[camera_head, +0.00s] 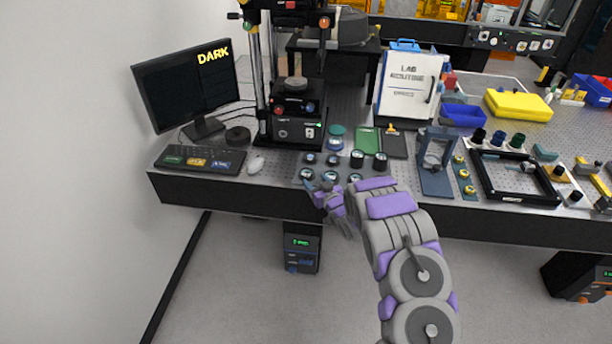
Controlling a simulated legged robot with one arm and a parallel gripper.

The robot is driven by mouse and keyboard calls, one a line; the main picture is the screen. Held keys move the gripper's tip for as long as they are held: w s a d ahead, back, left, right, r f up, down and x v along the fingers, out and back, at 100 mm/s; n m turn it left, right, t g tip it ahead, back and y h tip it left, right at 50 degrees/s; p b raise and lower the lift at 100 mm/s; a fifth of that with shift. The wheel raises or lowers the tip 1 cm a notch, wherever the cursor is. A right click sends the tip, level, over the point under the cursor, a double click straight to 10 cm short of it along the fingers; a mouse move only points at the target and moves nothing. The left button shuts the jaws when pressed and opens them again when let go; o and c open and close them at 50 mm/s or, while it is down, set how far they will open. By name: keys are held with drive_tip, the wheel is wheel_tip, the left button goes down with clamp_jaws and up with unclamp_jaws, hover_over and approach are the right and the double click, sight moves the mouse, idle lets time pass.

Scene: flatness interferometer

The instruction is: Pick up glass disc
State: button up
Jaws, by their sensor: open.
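Several small round pieces with dark rims and pale tops sit in rows on a grey plate (320,168) near the table's front edge. I cannot tell for sure which is the glass disc; a pale-topped one (306,174) lies at the front left of the plate. My gripper (311,187) is open at the front edge of the plate, just below that piece in the picture. The fingers are small and partly hidden by my wrist, and I cannot tell whether they touch anything.
A black instrument stand (290,132) rises behind the plate. A blue-capped jar (336,135) and green pad (367,140) stand behind. A blue bracket (434,180) is to the right.

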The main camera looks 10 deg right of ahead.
sight(309, 177)
drive_tip(key=shift+w+d+f, duration=0.2)
drive_tip(key=shift+w+d, duration=0.1)
drive_tip(key=shift+w, duration=0.4)
drive_tip(key=w+a, duration=0.1)
drive_tip(key=a, duration=0.1)
drive_tip(key=w+b, duration=0.1)
drive_tip(key=shift+w+a+f, duration=0.25)
drive_tip(key=shift+w+a, duration=0.05)
drive_tip(key=shift+a, duration=0.1)
drive_tip(key=shift+w+a, duration=0.3)
drive_tip(key=shift+a, duration=0.1)
drive_tip(key=shift+d, duration=0.55)
drive_tip(key=shift+d+f, duration=0.1)
drive_tip(key=shift+d, duration=0.4)
drive_tip(key=shift+c, duration=1)
drive_tip(key=c, duration=0.3)
drive_tip(key=shift+a, duration=0.65)
drive_tip(key=shift+c, duration=1.2)
